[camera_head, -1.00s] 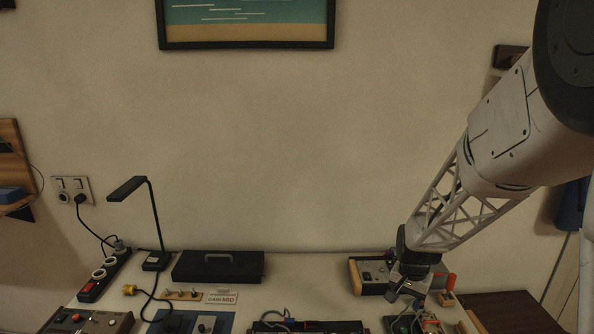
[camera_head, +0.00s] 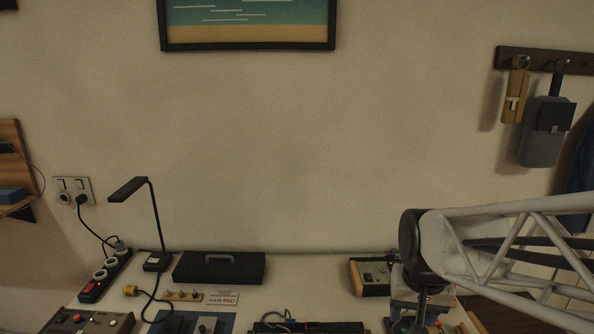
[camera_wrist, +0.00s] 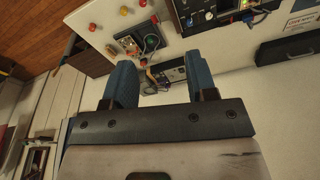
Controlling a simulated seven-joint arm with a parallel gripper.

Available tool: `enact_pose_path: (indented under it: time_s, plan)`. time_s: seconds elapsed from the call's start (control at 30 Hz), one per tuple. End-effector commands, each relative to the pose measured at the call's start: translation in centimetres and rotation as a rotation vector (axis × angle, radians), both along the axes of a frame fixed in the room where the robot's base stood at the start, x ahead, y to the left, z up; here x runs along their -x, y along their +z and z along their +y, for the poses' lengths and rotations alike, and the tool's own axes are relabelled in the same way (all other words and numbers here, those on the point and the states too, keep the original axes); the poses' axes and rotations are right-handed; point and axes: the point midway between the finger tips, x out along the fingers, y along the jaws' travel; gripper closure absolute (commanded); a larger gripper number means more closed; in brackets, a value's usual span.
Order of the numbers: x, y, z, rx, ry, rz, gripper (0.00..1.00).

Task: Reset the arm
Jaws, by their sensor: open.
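My gripper (camera_wrist: 159,68) shows in the wrist view as two blue fingers set well apart, with nothing held between them. Beyond the fingers lies the white bench top with small electronics on it. In the head view my arm comes in from the right edge, its lattice link nearly level and its dark joint above the bench's right part. The fingers are hard to make out there, low beneath the joint among the bench items.
The bench holds a black case (camera_head: 219,267), a desk lamp (camera_head: 151,215), a power strip (camera_head: 105,275) and a small wood-sided control box (camera_head: 371,276) close beside my arm. A grey bag (camera_head: 545,133) hangs on the right wall. The air above the bench's left and middle is clear.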

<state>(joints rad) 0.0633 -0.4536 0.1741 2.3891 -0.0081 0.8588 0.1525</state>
Motion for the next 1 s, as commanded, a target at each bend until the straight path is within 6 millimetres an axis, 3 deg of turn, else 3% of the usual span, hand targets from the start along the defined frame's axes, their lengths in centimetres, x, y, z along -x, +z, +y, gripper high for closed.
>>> enact_pose_path:
  time_s: [0.2, 0.43, 0.63, 1.0]
  plan:
    - [4.9, 1.8, 1.2, 0.014, 0.089, -0.030, 0.48]
    - [8.7, 2.5, 2.0, 0.027, 0.162, -0.051, 0.48]
    - [10.0, 2.6, 2.2, 0.032, 0.187, -0.056, 0.48]
    - [10.1, 2.6, 2.2, 0.032, 0.188, -0.056, 0.48]
